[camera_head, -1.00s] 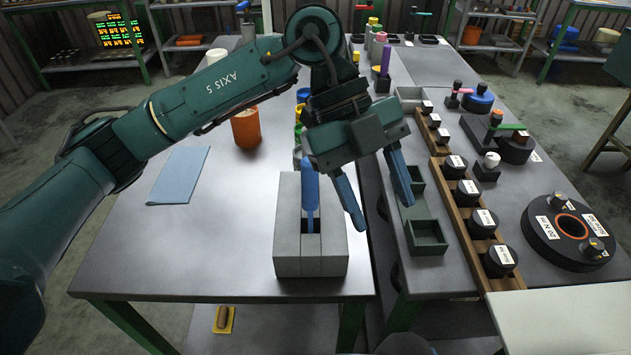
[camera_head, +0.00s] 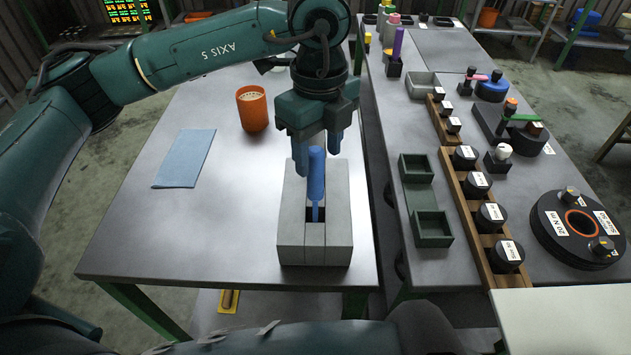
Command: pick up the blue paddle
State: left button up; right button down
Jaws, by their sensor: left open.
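The blue paddle (camera_head: 316,176) stands upright in the slot of a grey block (camera_head: 292,240) near the front edge of the left table. Its lower end is inside the slot and partly hidden. My left gripper (camera_head: 318,160) is above and just behind the paddle, pointing down. Its two blue fingers are apart, one on each side of the paddle's top as seen here. I cannot tell whether they touch it. My right gripper does not show.
An orange cup (camera_head: 252,110) and a blue cloth (camera_head: 186,158) lie on the left table (camera_head: 150,235). To the right, a second bench holds green trays (camera_head: 431,228), a wooden rack of black knobs (camera_head: 484,250) and a black ring (camera_head: 577,232). The left table's front left is clear.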

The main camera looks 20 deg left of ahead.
aim_at(316, 171)
pick_arm(q)
jog(key=f, duration=0.3)
jog(key=f+p, duration=0.1)
jog(key=shift+a+f, duration=0.25)
jog(key=shift+f, duration=0.15)
jog(key=shift+c, duration=0.5)
jog(key=c, duration=0.9)
jog(key=shift+o, duration=0.2)
